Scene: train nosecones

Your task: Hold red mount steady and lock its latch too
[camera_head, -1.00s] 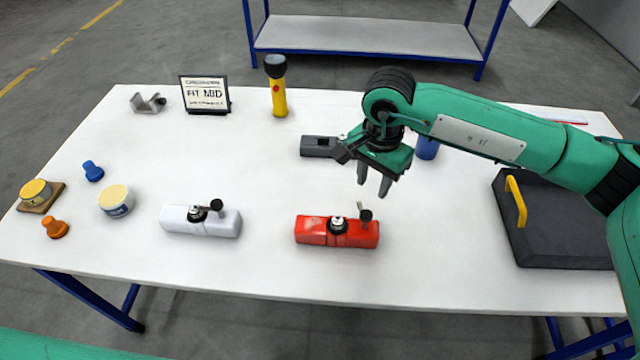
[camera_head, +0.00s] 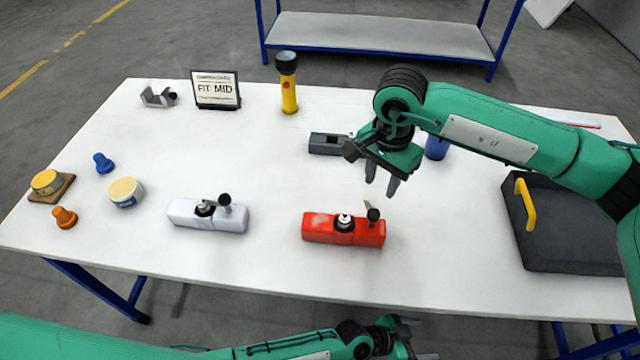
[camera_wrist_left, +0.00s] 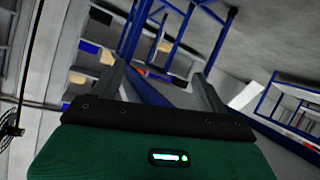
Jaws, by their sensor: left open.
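The red mount (camera_head: 318,227) lies on the white table near its front edge. A round silver-and-black fitting sits on its top, and its latch lever with a black knob (camera_head: 373,214) stands up at its right end. My right gripper (camera_head: 381,190) hangs above the table behind and right of the red mount, fingers down, apart and empty. My left gripper (camera_head: 420,340) is low at the front, before the table's front edge and apart from the mount. In the left wrist view its fingers (camera_wrist_left: 160,80) are spread with nothing between them.
A white mount (camera_head: 183,213) with a similar lever stands left of the red one. A dark grey block (camera_head: 325,143) lies behind it. A black case (camera_head: 565,240) with a yellow handle is at the right. A sign, a flashlight and small parts stand further left and back.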

